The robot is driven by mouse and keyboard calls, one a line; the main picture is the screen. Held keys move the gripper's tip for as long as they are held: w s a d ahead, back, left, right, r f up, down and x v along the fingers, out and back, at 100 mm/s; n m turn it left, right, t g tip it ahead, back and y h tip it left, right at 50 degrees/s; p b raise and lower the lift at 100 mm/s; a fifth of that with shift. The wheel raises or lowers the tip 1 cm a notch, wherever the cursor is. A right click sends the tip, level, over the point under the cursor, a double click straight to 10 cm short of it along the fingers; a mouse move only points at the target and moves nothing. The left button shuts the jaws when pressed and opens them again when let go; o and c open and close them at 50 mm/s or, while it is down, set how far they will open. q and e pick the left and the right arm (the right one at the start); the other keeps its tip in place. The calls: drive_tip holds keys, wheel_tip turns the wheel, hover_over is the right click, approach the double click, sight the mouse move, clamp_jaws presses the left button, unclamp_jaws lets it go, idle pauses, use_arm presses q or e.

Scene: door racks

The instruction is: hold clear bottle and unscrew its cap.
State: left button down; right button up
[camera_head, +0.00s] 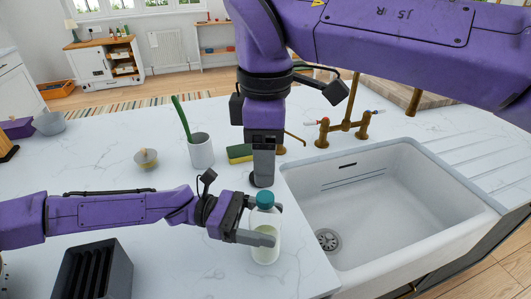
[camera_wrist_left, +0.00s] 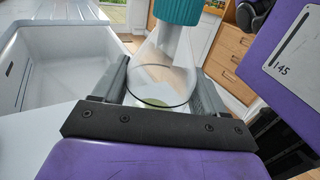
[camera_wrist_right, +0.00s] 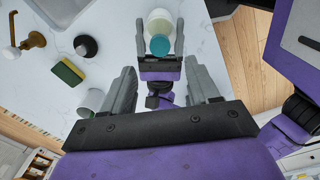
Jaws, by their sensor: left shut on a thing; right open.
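The clear bottle (camera_head: 265,222) with a teal cap (camera_head: 265,198) stands upright near the counter's front edge, left of the sink. Its pale contents show through the wall. My left gripper (camera_head: 262,238) is shut around the bottle's body; the left wrist view shows the bottle (camera_wrist_left: 160,70) between its fingers and the cap (camera_wrist_left: 178,10) above. I cannot tell whether the bottle's base touches the counter. My right gripper (camera_head: 263,165) points down, open and empty, just behind and above the cap. In the right wrist view, the cap (camera_wrist_right: 160,45) lies beyond the open fingers (camera_wrist_right: 164,82), apart from them.
The white sink (camera_head: 390,190) with a brass tap (camera_head: 345,125) is on the right. A dark slotted rack (camera_head: 95,272) is at front left.

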sight(266, 196)
wheel_tip(266, 196, down, 8)
idle(0.4)
